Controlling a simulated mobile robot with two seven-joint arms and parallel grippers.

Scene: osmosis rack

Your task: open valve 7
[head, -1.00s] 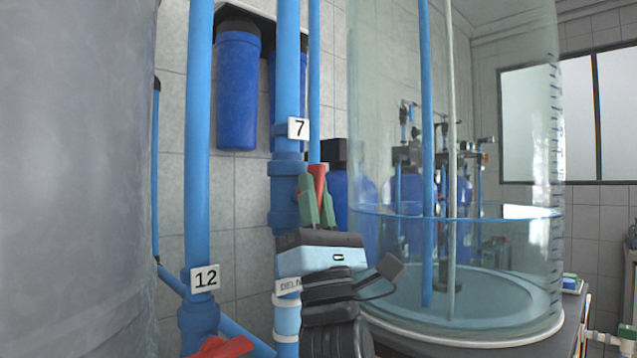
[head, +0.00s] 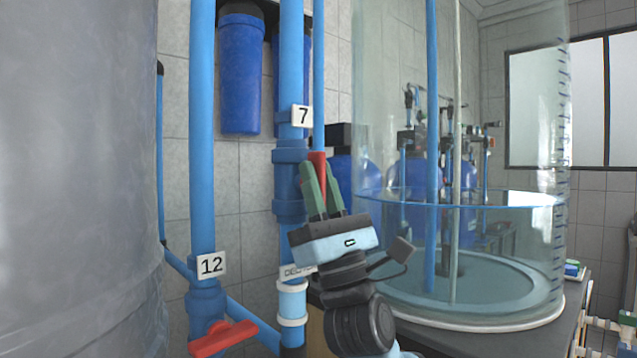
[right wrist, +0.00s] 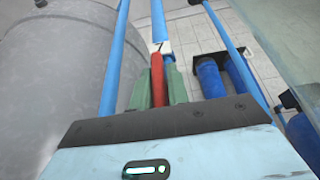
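Valve 7 (head: 289,182) is a blue fitting on the vertical blue pipe, below the white label 7 (head: 301,116). Its red handle (head: 318,162) shows at the right of the fitting. My right gripper (head: 318,176) reaches up from below, with one green finger on each side of the handle. In the right wrist view the red handle (right wrist: 158,80) lies between the two fingers, and both seem to touch it. The fingers hide part of the handle, so its exact angle to the pipe is unclear. My left gripper is not in view.
Valve 12, with a red handle (head: 223,338) lying across its pipe, is at lower left under its label (head: 211,264). A large grey tank (head: 75,170) fills the left side. A clear cylindrical tank (head: 480,230) stands close on the right. Blue filter housings (head: 241,75) hang behind the pipes.

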